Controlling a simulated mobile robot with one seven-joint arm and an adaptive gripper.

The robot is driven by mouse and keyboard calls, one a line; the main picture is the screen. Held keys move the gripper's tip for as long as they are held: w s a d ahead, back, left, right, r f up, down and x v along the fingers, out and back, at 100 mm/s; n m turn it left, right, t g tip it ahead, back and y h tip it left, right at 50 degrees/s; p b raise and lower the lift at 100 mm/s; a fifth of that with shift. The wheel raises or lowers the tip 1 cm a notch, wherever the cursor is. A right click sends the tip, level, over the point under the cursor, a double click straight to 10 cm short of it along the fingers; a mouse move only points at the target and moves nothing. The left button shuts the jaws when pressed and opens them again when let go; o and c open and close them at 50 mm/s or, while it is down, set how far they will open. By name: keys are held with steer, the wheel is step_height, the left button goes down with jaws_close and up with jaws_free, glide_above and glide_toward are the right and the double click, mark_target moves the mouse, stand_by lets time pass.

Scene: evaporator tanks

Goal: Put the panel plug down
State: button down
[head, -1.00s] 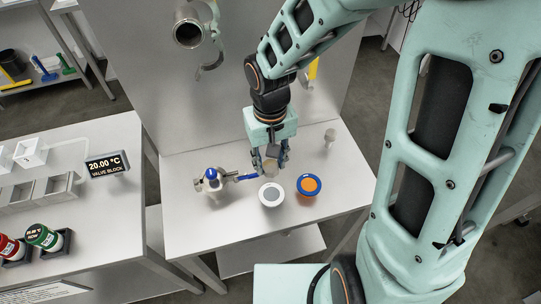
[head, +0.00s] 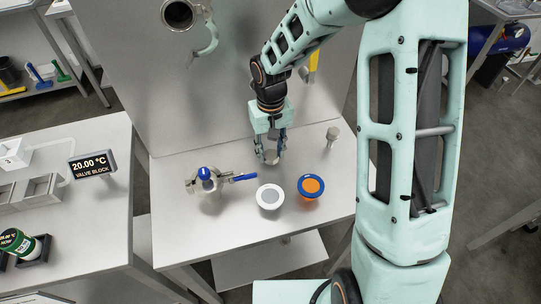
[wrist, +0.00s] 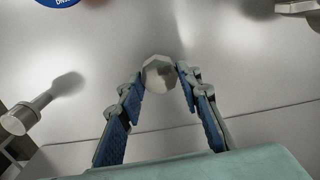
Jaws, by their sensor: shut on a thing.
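The panel plug (wrist: 160,72) is a small pale, faceted round piece between my fingertips in the wrist view. My gripper (wrist: 158,80) is shut on it. In the head view my gripper (head: 271,156) points down over the back middle of the grey table (head: 235,228), and the plug shows as a small pale spot (head: 271,157) at its tips. Whether the plug touches the tabletop I cannot tell.
A valve with a blue handle (head: 207,182) stands to the left. A small metal post (head: 332,134) stands to the right. An upright panel (head: 235,90) rises behind.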

mark_target(271, 154)
steer(key=shift+f, duration=0.3)
steer(key=c, duration=1.4)
jaws_free()
step_height(271, 154, up, 12)
steer(key=shift+r, duration=0.1)
